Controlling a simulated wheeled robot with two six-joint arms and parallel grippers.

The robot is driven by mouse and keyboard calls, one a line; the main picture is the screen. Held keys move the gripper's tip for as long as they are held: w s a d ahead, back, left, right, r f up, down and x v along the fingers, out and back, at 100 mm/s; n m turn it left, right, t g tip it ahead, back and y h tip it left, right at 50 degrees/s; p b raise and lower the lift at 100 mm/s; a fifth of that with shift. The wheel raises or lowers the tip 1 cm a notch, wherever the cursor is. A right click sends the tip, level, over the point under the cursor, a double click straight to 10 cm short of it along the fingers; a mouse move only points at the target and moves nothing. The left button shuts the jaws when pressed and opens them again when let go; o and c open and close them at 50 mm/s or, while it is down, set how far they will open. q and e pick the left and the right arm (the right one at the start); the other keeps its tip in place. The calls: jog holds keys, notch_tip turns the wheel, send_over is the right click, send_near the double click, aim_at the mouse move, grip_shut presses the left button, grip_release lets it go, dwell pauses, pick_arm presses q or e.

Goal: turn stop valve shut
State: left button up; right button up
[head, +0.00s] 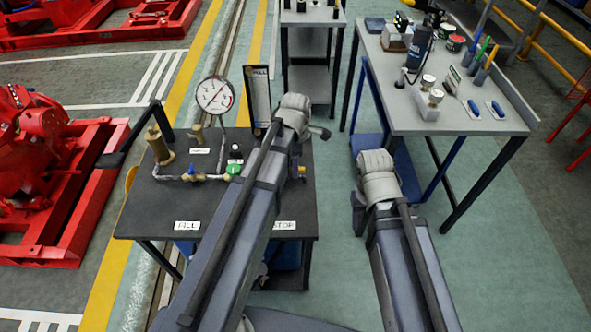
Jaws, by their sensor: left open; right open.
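A dark bench (150,205) carries small pipework, with a "FILL" label (187,226) at its front left. A "STOP" label (286,226) is at its front right, partly covered by my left arm. A small brass-coloured fitting (301,171) shows just right of that arm; I cannot tell whether it is the stop valve. A blue-handled valve (191,172) and a green round part (233,170) sit left of the arm. My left arm crosses over the bench, and my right arm stands over the floor to its right. Neither gripper's fingers can be seen.
A pressure gauge (214,96) and a tall "FULL" sight panel (258,97) stand at the bench's back. A brass cylinder (158,146) and a black lever (128,148) are at left. A grey table (455,125) with tools stands at right. Green floor (490,270) is clear.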

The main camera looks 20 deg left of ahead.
pick_arm(q)
grip_shut()
dwell(0.5)
dwell(1.0)
